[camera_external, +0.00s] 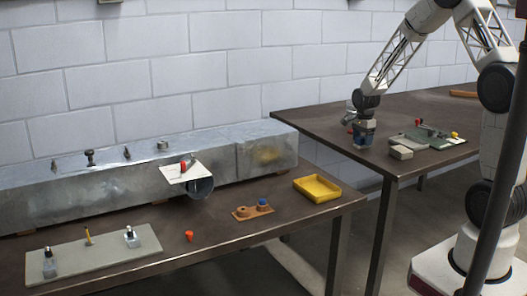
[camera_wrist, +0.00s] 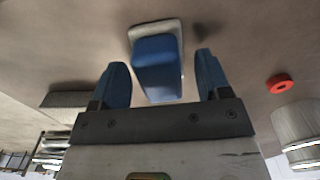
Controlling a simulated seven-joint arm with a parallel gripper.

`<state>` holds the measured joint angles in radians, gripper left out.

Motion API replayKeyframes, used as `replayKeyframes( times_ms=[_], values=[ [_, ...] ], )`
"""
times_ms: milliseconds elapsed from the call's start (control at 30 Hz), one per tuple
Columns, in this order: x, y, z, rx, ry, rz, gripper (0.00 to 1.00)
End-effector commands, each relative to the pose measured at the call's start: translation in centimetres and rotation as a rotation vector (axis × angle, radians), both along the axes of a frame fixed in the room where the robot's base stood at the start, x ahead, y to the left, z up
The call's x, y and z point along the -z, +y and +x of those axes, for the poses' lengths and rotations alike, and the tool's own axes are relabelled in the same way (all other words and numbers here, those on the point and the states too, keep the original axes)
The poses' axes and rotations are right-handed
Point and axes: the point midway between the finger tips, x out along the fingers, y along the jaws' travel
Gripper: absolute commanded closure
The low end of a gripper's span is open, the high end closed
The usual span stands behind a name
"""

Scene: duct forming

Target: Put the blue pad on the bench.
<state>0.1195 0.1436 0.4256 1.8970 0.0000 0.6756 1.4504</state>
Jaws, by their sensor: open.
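In the wrist view a blue block-shaped pad (camera_wrist: 156,66) with a pale, rounded base shows between the two blue fingers of my gripper (camera_wrist: 163,78). The fingers are apart, with a visible gap on each side of the pad. In the external view my gripper (camera_external: 364,132) is low over the far right bench (camera_external: 330,115), near its left part. The pad cannot be told apart from the blue fingers there.
A red ring (camera_wrist: 281,83) lies right of my gripper in the wrist view. A beige block (camera_external: 402,152) and a grey-green tray (camera_external: 436,138) are close by. The near bench (camera_external: 225,228) bears a metal duct (camera_external: 100,195), a yellow tray (camera_external: 317,188) and a wooden holder (camera_external: 254,212).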

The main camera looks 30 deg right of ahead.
Motion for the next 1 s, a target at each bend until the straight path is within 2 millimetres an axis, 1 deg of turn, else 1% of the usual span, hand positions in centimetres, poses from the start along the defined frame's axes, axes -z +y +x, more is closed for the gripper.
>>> replayKeyframes(
  times_ms=[367,400,467,700,767,1000],
  values=[
    [-0.02,0.0,0.01,0.0,0.0,0.0,0.3],
    [-0.02,0.0,0.01,0.0,0.0,0.0,0.33],
    [-0.03,0.0,0.01,0.0,0.0,0.0,0.42],
    [-0.03,-0.01,0.01,0.0,0.0,0.0,0.79],
    [-0.04,-0.01,0.02,0.0,0.0,0.0,0.88],
    [-0.09,-0.01,0.02,0.0,-0.001,0.0,0.88]
  ],
)
